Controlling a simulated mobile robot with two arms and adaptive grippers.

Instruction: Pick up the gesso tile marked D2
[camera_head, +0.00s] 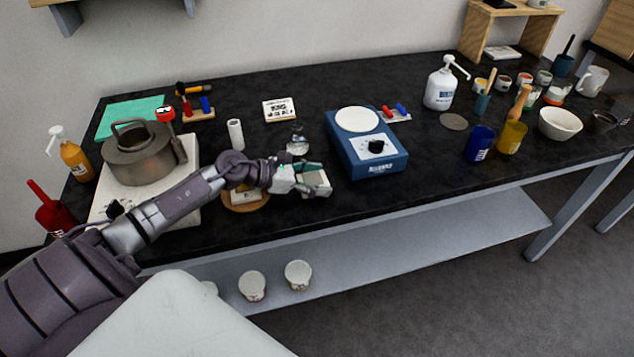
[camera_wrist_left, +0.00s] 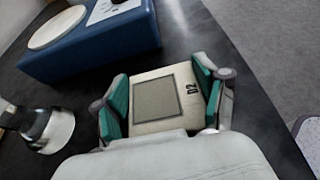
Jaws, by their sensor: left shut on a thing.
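The gesso tile (camera_wrist_left: 157,98) is a cream block with a grey square on its face and the mark D2 at its right edge in the left wrist view. My left gripper (camera_wrist_left: 160,97) is shut on it, with a green pad on each side of the tile. In the head view the tile (camera_head: 316,179) shows at the end of my left gripper (camera_head: 312,180), near the table's front edge. How far it is above the table is hard to tell. My right gripper is not in view.
A blue stirrer with a white plate (camera_head: 385,160) stands right of the tile. A small glass vessel (camera_head: 298,145) stands behind my gripper. A round wooden piece (camera_head: 240,206) lies under my left arm. A pot (camera_head: 140,160) stands at the left.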

